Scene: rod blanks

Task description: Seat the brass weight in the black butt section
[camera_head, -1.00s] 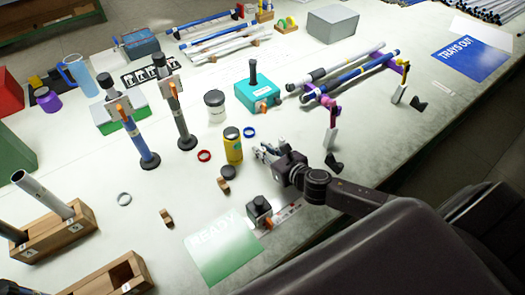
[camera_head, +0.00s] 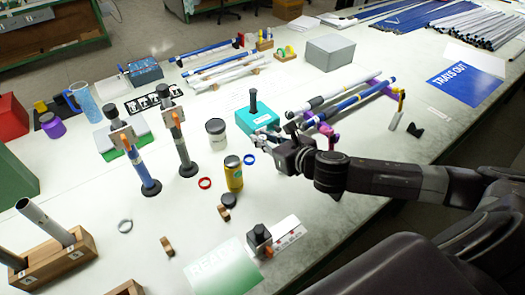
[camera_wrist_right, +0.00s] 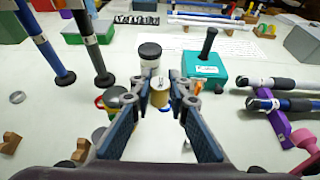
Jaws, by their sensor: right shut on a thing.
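My right gripper (camera_head: 272,142) is above the table just in front of the teal box, and it also shows in the right wrist view (camera_wrist_right: 161,97). Its fingers are shut on a small brass cylinder, the brass weight (camera_wrist_right: 159,93), with its round end up. In the head view the fingers hide most of it. A black rod section (camera_head: 180,140) stands upright in a round black base, with a clamp near its top; I take it for the butt section. A blue rod (camera_head: 140,165) stands likewise to its left. My left gripper is not in view.
Near the gripper stand a teal box (camera_head: 257,121) with a black handle, a white jar (camera_head: 216,132) and a yellow can (camera_head: 233,175). Rods lie on a purple rack (camera_head: 372,84) to the right. Blue and red rings lie by the can.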

